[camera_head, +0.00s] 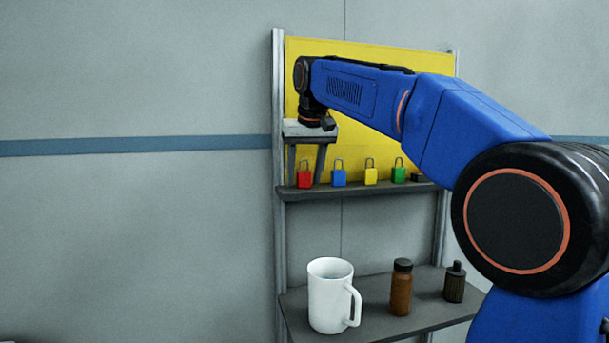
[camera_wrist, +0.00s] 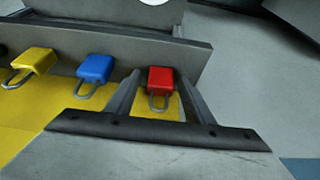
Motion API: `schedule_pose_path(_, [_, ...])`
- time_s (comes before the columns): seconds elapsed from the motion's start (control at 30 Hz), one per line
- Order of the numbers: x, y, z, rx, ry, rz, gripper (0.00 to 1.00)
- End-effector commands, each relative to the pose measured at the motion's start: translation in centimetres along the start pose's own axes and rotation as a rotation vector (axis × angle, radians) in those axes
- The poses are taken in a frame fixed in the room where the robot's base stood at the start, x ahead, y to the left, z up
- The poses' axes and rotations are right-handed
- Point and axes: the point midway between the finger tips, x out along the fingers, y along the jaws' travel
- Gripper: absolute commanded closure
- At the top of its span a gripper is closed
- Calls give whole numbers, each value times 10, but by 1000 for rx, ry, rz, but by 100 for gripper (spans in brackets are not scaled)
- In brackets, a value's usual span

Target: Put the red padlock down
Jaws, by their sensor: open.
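The red padlock (camera_head: 305,180) stands upright on the middle shelf (camera_head: 360,192), near its left end, with its shackle up. My gripper (camera_head: 305,176) points down over it, one finger on each side. In the wrist view, the red padlock (camera_wrist: 160,79) sits between the fingers of my gripper (camera_wrist: 159,85). The fingers are open, with gaps showing beside the padlock. The padlock appears to rest on the shelf, though its underside is hard to see.
A blue padlock (camera_head: 339,178) stands just right of the red one, then yellow (camera_head: 370,177) and green (camera_head: 398,174) padlocks. A yellow panel (camera_head: 350,50) is behind. A white mug (camera_head: 328,300), brown bottle (camera_head: 401,290) and dark bottle (camera_head: 454,285) stand on the lower shelf.

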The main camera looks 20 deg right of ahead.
Motion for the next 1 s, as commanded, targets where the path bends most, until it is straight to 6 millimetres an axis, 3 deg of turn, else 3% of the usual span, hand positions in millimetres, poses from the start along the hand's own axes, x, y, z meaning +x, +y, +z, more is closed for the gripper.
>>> schedule_pose_path(0.23, [-18, 0, -1, 0, 2, 0, 52])
schedule_pose_path(0.7, [-101, 0, -2, 0, 2, 0, 52])
schedule_pose_path(1.0, [-122, 0, -1, 0, 0, 0, 52])
